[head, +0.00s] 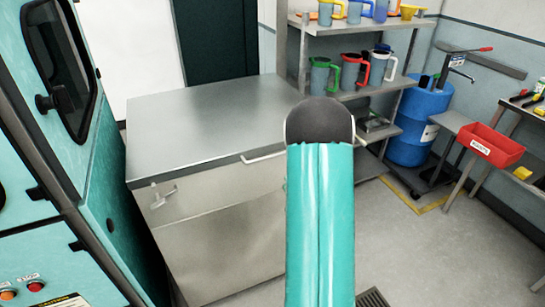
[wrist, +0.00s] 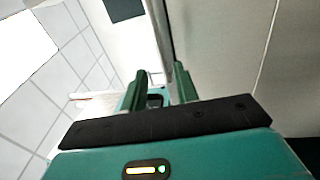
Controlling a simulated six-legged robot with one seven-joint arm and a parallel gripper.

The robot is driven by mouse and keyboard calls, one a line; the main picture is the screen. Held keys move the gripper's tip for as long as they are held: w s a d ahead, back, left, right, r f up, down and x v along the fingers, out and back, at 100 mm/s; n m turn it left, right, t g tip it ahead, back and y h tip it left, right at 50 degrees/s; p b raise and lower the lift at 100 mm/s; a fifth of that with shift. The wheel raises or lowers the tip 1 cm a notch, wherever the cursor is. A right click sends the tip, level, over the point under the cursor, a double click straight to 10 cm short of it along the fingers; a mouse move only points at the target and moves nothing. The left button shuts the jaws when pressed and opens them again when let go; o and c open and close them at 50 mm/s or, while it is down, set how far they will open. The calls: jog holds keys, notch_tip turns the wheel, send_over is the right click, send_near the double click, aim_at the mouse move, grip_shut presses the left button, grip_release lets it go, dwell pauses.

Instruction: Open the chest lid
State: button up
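The chest (head: 210,110) is a grey metal box with a flat, shut lid, left of centre in the head view. A bar handle (head: 263,156) runs along the lid's front edge, partly behind my teal arm. A small latch (head: 163,195) is on the front face at left. My gripper shows in the wrist view (wrist: 160,76), its two green fingers apart. A narrow metallic edge or bar (wrist: 161,32) lies beyond the fingertips, close to the gap; I cannot tell whether it touches them. In the head view my arm hides the gripper.
A teal machine (head: 50,150) stands close at the left. Behind the chest is a shelf rack (head: 365,25) with several jugs. A blue drum (head: 420,120) and a red bin (head: 492,145) are at right. The floor (head: 430,250) at front right is clear.

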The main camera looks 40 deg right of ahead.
aim_at(273, 155)
jog(key=x, duration=1.3)
jog(key=shift+d+r, duration=0.2)
jog(key=shift+r, duration=0.05)
grip_shut()
